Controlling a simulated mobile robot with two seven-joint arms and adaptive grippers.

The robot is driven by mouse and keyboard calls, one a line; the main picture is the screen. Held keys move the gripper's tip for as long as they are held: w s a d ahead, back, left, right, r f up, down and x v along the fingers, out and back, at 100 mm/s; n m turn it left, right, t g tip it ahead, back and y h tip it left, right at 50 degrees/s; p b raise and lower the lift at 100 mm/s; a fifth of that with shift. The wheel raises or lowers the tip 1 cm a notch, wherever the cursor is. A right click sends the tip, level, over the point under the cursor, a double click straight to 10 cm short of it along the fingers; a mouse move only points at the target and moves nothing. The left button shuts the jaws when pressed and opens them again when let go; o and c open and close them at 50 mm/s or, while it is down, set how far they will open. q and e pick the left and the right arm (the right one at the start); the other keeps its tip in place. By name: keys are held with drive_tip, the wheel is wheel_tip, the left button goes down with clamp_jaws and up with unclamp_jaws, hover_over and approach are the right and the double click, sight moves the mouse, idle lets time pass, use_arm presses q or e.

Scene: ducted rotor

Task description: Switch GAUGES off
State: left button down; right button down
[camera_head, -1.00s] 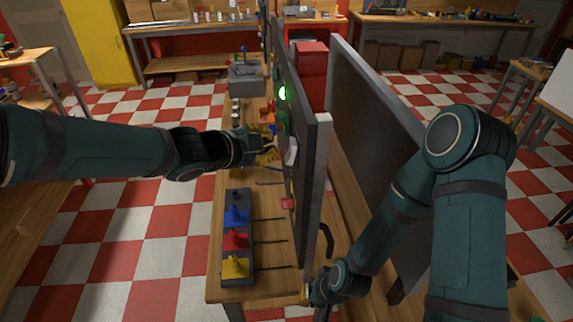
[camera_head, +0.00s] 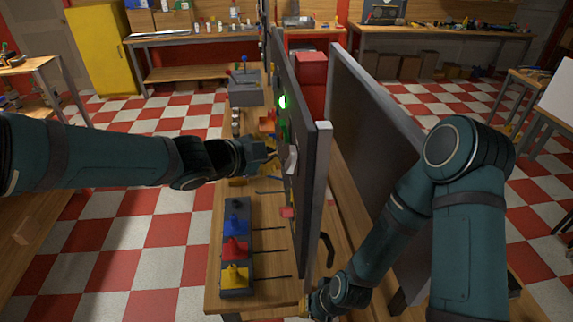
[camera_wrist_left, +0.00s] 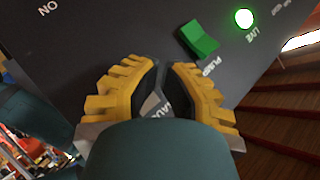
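The upright dark panel (camera_head: 308,190) stands on the bench, seen nearly edge-on in the head view. A light switch (camera_head: 291,160) sits on its left face. In the left wrist view, partly hidden label letters reading "AU" and a light grey part (camera_wrist_left: 152,106) show between my fingers. My left gripper (camera_head: 272,153) is at the panel face beside the light switch; contact is unclear. In the wrist view its yellow fingers (camera_wrist_left: 163,66) are close together with a narrow gap. My right gripper (camera_head: 306,308) is low by the panel's near end, its fingers mostly hidden.
A green switch (camera_wrist_left: 199,39) labelled PUMP and a lit green lamp (camera_wrist_left: 244,18) labelled LIVE are near my left fingers. A red piece (camera_head: 287,212) sits lower on the panel. A box with blue, red and yellow parts (camera_head: 237,290) lies on the bench. A second panel (camera_head: 372,120) stands right.

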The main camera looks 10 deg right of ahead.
use_arm(q)
drive_tip(key=shift+d, duration=0.1)
idle(0.6)
drive_tip(key=shift+d+f+b, duration=0.2)
drive_tip(key=shift+d+b, duration=0.1)
drive_tip(key=shift+b, duration=0.1)
drive_tip(key=shift+d+f, duration=0.1)
drive_tip(key=shift+d, duration=0.1)
idle(0.4)
drive_tip(key=shift+d+f+b, duration=0.2)
drive_tip(key=shift+b, duration=0.45)
drive_tip(key=shift+a+r, duration=0.1)
idle(0.4)
drive_tip(key=shift+a+r+p, duration=0.35)
drive_tip(key=shift+a+p, duration=0.15)
drive_tip(key=shift+p, duration=0.55)
drive_tip(key=shift+w, duration=0.1)
